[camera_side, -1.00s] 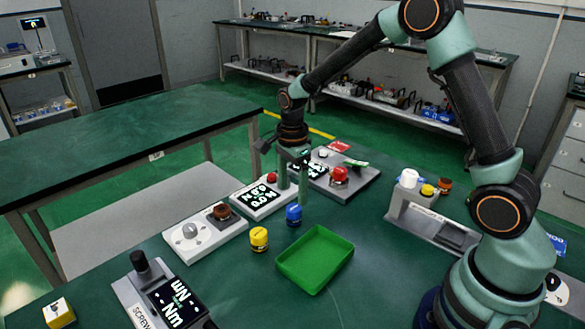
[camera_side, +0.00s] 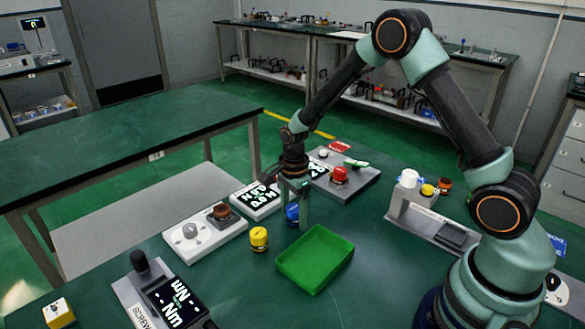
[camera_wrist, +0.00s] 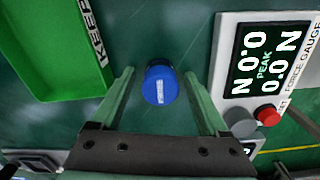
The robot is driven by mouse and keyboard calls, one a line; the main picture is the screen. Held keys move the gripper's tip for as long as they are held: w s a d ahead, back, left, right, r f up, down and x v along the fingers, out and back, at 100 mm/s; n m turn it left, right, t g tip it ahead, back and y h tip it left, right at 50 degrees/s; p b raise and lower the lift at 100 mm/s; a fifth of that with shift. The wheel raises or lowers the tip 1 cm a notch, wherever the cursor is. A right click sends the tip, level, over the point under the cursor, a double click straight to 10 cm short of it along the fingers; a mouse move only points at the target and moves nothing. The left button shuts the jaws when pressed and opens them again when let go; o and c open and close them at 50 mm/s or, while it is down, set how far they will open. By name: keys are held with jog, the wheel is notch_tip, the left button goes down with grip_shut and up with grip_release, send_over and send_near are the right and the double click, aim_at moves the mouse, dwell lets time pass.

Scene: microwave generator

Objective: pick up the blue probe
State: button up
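The blue probe (camera_side: 292,212) is a short blue cylinder standing upright on the green table, partly hidden by my gripper in the side view. My gripper (camera_side: 296,206) points down over it with its fingers open. In the wrist view the blue probe (camera_wrist: 160,84) shows between the two spread fingers of my gripper (camera_wrist: 159,74), with a gap on each side. Nothing is held.
A yellow cylinder (camera_side: 259,238) and a green tray (camera_side: 314,285) stand close by; the tray also shows in the wrist view (camera_wrist: 62,82). The force gauge (camera_wrist: 262,60) is right beside my gripper. A grey-knobbed white device (camera_side: 192,232) lies to the left.

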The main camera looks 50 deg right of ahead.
aim_at(294, 208)
grip_shut()
jog(key=shift+r, duration=0.1)
notch_tip(294, 208, up, 20)
dwell(0.5)
